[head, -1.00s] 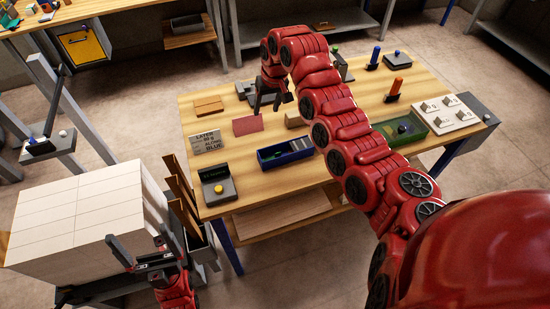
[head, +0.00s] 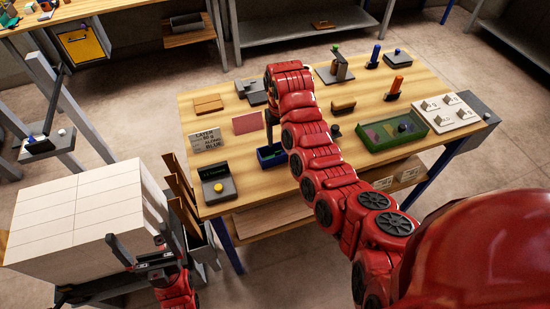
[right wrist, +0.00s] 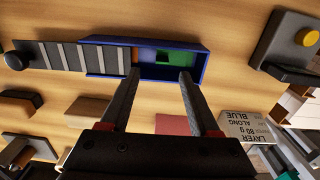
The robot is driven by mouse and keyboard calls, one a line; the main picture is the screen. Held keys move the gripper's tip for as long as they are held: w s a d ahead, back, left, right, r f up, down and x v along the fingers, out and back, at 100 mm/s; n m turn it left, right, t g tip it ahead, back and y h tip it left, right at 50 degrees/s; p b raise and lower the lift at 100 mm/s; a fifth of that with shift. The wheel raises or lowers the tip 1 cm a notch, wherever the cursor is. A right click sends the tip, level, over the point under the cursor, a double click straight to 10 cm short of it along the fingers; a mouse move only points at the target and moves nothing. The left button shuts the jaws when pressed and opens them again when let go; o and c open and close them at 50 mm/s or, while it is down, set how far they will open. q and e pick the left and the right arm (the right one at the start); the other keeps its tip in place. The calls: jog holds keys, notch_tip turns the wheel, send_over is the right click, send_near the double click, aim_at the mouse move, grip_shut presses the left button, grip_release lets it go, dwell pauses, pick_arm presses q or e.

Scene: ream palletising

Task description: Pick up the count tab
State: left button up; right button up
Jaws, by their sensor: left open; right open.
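In the right wrist view, the blue tray (right wrist: 206,62) is open at one end and shows small green pieces (right wrist: 190,57) and a blue area inside. A grey slatted cover (right wrist: 85,58) extends over its other end. I cannot tell which piece is the count tab. My right gripper (right wrist: 158,78) is open and empty, its fingertips near the tray's open end; contact cannot be told. My left gripper (head: 140,250) is open beside the pale stack.
A layer sign (head: 208,141), a pink pad (head: 247,123) and a device with a yellow button (head: 217,187) stand left of the tray. A green tray (head: 375,139) lies to the right. The pale stack (head: 75,215) fills the front left.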

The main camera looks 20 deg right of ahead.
aim_at(273, 156)
jog(key=shift+f, duration=0.35)
notch_tip(273, 156, down, 4)
jog(key=p, duration=0.3)
jog(key=shift+a+r, duration=0.15)
jog(key=shift+r, duration=0.05)
jog(key=shift+f, duration=0.8)
grip_shut()
